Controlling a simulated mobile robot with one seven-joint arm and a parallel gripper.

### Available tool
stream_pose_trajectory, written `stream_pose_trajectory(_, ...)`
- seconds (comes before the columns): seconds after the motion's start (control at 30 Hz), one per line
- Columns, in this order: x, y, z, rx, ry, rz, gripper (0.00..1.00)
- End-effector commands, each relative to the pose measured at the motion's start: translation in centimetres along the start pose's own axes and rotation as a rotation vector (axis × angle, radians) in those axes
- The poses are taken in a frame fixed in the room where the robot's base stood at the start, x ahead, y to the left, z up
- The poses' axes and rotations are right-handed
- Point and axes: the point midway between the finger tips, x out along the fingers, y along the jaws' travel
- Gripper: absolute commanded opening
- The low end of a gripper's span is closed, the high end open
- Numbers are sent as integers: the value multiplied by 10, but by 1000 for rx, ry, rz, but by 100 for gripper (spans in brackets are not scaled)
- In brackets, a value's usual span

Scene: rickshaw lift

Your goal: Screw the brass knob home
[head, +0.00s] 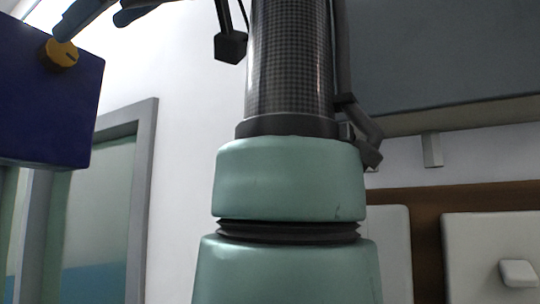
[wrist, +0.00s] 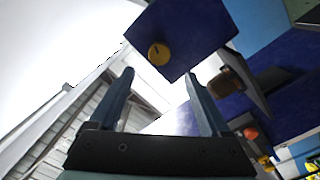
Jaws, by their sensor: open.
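The brass knob (head: 60,53) is a round yellow disc with a short dark line on its face. It sits on the face of a dark blue box (head: 50,105) at the left of the head view. In the wrist view the knob (wrist: 158,53) shows on the blue box (wrist: 190,30), beyond the fingertips and roughly centred between them. My gripper (wrist: 160,73) is open and empty. In the head view my gripper (head: 90,28) is at the upper left, one fingertip overlapping the knob's edge; I cannot tell whether it touches. How far the knob is screwed in is unclear.
A grey door frame (head: 142,200) stands behind the box at the left. White cabinet fronts (head: 490,260) are at the lower right of the head view. A brown cylinder (wrist: 227,82) by a grey panel and small coloured items lie right of the gripper in the wrist view.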

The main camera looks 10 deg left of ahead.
Motion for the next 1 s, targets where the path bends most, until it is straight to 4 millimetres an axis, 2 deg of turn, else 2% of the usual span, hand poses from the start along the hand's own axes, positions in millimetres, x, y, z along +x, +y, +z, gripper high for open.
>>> stream_pose_trajectory(0.03, 12, 3, -3, 3, 1, -3, 81)
stream_pose_trajectory(0.2, 49, 3, -4, 2, 0, -2, 81)
stream_pose_trajectory(0.43, 85, 3, -3, 3, 0, 0, 81)
stream_pose_trajectory(0.6, 97, 2, -1, 2, 0, 2, 81)
stream_pose_trajectory(0.9, 98, 1, 0, 2, 0, 3, 81)
stream_pose_trajectory(1.0, 98, 1, 0, 2, 0, 3, 63)
